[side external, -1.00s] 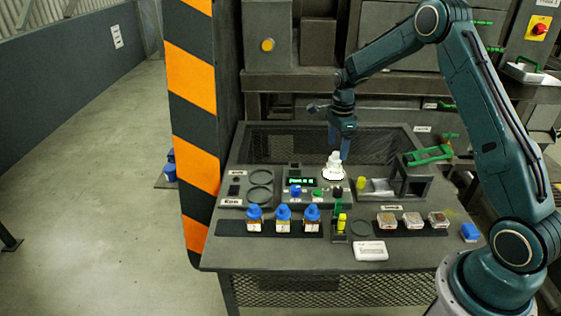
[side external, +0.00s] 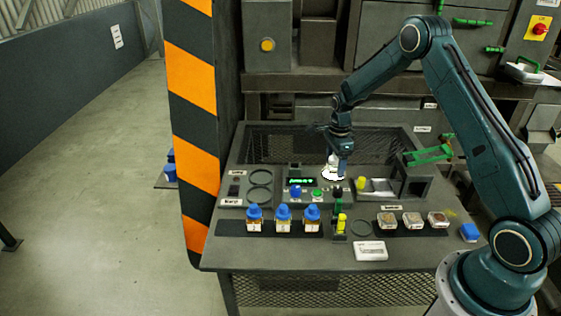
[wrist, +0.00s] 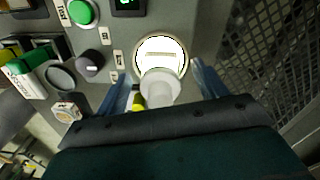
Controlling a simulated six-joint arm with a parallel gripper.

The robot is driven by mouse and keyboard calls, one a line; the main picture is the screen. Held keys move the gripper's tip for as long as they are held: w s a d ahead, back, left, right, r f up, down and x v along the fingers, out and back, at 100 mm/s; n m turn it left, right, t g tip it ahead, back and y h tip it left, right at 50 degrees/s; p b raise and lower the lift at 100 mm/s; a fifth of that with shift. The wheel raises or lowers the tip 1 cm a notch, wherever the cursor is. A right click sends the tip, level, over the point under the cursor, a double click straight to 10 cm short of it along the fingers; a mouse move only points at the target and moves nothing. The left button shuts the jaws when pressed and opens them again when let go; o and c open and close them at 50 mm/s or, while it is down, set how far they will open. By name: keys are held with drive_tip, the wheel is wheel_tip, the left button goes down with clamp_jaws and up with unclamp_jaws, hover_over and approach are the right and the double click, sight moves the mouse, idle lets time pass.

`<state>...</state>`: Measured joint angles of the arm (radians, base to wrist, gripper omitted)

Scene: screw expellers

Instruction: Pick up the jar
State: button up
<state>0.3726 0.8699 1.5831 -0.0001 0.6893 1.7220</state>
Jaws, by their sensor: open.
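A white jar (side external: 333,162) stands on a round white plate on the panel at the back of the bench. In the wrist view the jar (wrist: 160,88) shows from above, between the blue fingers, with the bright round plate (wrist: 160,50) beyond it. My gripper (side external: 342,167) is down at the jar and partly hides it in the side view. The open fingers (wrist: 161,84) lie on either side of the jar, with gaps visible. Contact with the jar cannot be told.
Several blue-capped bottles (side external: 283,217) stand at the front left of the bench. Small sample boxes (side external: 412,219) lie at the front right. A green-handled press (side external: 428,155) stands to the right, and a mesh guard (wrist: 262,50) lies close to the jar.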

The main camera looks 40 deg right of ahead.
drive_tip(key=shift+f, duration=0.2)
idle(0.3)
drive_tip(key=c, duration=1.3)
wheel_tip(320, 180, up, 20)
idle(0.5)
